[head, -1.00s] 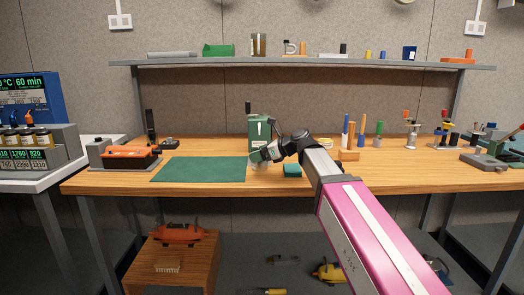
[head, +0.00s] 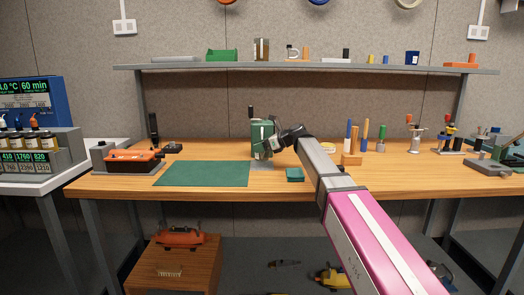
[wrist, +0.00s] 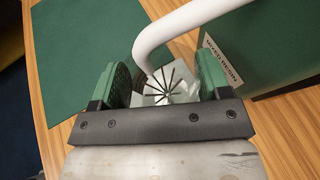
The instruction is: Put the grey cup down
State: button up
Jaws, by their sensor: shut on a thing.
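My gripper (wrist: 165,85) has green-padded fingers, closed on a pale grey thing between them that I take for the grey cup (wrist: 190,91). Dark radial slots or lines show between the pads; I cannot tell whether they belong to the cup or to something under it. A white curved tube (wrist: 185,28) passes over this spot in the wrist view. In the head view my gripper (head: 269,145) is in front of the green box (head: 257,131) on the bench. The cup is hard to make out there, and whether it touches anything below is unclear.
The green box stands close on the right in the wrist view, labelled "MIXED RESIN" (wrist: 222,58). A green mat (head: 203,174) lies bare to the left. A small green block (head: 295,175) lies at the right front, and upright coloured tools (head: 355,138) stand farther right.

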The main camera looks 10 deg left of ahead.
jog(key=shift+s+f, duration=0.1)
jog(key=shift+f, duration=0.65)
jog(key=o, duration=1)
jog(key=shift+f, duration=0.1)
jog(key=shift+c, duration=0.2)
jog(key=v, duration=1.2)
